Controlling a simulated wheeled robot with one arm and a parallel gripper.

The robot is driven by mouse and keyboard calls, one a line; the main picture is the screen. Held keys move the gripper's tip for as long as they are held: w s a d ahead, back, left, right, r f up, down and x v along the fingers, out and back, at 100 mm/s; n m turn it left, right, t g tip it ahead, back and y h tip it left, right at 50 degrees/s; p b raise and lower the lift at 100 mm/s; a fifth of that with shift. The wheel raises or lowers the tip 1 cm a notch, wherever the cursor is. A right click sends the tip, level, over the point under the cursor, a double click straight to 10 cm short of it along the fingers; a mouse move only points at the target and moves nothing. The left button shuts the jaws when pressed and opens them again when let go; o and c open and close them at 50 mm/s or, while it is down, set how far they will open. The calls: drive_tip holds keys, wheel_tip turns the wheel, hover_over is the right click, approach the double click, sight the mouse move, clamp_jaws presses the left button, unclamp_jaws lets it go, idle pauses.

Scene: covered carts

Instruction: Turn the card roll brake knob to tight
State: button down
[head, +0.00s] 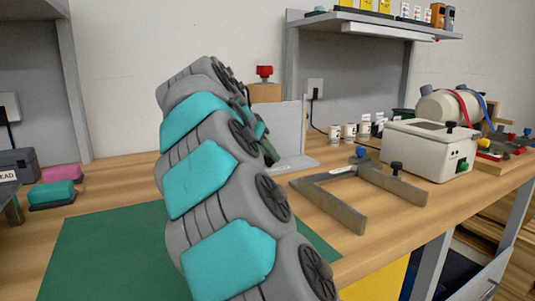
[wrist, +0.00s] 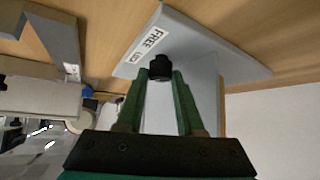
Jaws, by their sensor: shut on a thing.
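The black knob (wrist: 160,67) shows in the wrist view on a light grey panel (wrist: 195,45). A white label (wrist: 145,45) beside it reads FREE, with smaller marks I cannot read clearly. My gripper (wrist: 162,76) has its green fingers on either side of the knob and is shut on it. In the head view the grey panel (head: 289,125) stands upright on the bench. There my gripper (head: 265,148) is mostly hidden behind my own arm, and the knob is hidden too. I cannot see a pointer on the knob.
A metal frame (head: 325,205) with blue and black knobs lies right of my arm. A white box (head: 430,148) and several cups (head: 349,133) stand farther right. A red knob on a brown block (head: 265,92) is behind the panel. A green mat (head: 100,255) covers the front left.

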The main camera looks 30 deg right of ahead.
drive_tip(key=shift+w+m+g+h, duration=0.15)
drive_tip(key=shift+m+g+h, duration=0.15)
drive_tip(key=shift+m+g, duration=0.3)
drive_tip(key=shift+m, duration=0.3)
drive_tip(key=c, duration=0.5)
unclamp_jaws()
drive_tip(key=shift+c, duration=0.2)
drive_tip(key=shift+n, duration=0.4)
